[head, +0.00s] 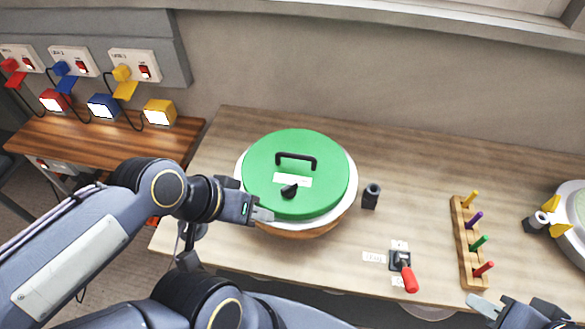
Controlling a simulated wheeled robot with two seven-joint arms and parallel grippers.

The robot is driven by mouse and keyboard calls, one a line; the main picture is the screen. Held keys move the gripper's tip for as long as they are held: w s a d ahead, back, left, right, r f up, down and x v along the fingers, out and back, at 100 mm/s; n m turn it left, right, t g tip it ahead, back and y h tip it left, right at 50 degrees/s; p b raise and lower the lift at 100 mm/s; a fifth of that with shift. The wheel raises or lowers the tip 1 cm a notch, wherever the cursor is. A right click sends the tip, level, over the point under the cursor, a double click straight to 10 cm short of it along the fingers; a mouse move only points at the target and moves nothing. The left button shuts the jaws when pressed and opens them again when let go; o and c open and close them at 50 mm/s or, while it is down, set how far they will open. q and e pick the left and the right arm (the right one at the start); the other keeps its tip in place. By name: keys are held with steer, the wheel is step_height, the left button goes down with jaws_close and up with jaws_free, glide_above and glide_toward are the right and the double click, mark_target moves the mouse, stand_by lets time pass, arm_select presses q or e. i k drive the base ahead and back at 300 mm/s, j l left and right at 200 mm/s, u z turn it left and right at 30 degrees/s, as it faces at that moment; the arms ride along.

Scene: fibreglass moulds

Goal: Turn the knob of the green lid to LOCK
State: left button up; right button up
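The green lid (323,191) sits on a round white-rimmed mould (346,207) on the wooden table. It carries a black arched handle (296,157), a white label (300,181) and a small black knob (289,192) near its front. The knob points up and to the right; the label's writing is too small to read. My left gripper (263,214) is at the lid's front-left edge, just left of and nearer than the knob, not on it. My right gripper (482,305) is at the bottom right, far from the lid. I cannot tell either gripper's opening.
A dark cylinder (371,196) stands right of the lid. A red-handled lever (408,275) is at the front, near a wooden rack (466,247) with coloured pegs. Another round mould (573,215) with a yellow clamp is at the far right. Coloured boxes (160,113) stand on the left table.

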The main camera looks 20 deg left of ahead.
mark_target(290, 191)
steer(key=j+u, duration=0.1)
steer(key=u, duration=0.3)
steer(key=j+u, duration=0.15)
steer(key=u, duration=0.2)
steer(key=j+u, duration=0.15)
steer(key=u, duration=0.25)
steer(key=j+u, duration=0.15)
steer(key=u, duration=0.2)
